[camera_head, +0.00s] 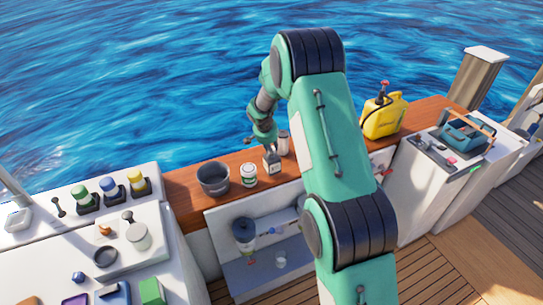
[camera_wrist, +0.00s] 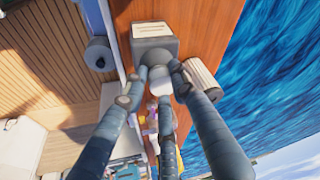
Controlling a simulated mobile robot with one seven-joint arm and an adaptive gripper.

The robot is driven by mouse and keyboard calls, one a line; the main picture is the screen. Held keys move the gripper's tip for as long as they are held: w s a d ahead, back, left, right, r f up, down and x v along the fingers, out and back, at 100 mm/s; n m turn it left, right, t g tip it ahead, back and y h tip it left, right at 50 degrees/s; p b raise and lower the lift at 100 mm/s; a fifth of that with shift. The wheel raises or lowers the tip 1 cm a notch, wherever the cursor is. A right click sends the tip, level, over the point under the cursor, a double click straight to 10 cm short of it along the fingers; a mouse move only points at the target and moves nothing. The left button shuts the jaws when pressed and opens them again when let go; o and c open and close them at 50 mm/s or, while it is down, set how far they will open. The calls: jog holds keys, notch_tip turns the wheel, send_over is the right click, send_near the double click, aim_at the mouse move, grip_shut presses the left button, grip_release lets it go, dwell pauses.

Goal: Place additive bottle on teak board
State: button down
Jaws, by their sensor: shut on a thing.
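The additive bottle appears to be the dark grey square bottle with a pale label (camera_head: 271,163). It is upright over the teak board (camera_head: 187,196), near the board's middle. In the wrist view the bottle (camera_wrist: 155,48) is beyond my fingertips, with the wood (camera_wrist: 195,25) around it. My gripper (camera_head: 266,144) is above the bottle. In the wrist view its three fingers (camera_wrist: 161,82) are closed around the bottle's light cap. I cannot tell whether the base touches the board.
A white canister (camera_head: 283,143) stands close right of the bottle; its ribbed side shows in the wrist view (camera_wrist: 203,76). A white tub with a green label (camera_head: 249,175) and a dark pot (camera_head: 213,178) stand left. A yellow jug (camera_head: 384,115) is farther right. Water lies behind the board.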

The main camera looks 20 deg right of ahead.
jog(key=shift+f+b, duration=0.3)
jog(key=shift+f, duration=1.35)
jog(key=c, duration=1.4)
grip_release()
jog(key=shift+r, duration=0.1)
jog(key=shift+p+v, duration=0.8)
jog(key=shift+v, duration=5.1)
jog(key=shift+r, duration=0.15)
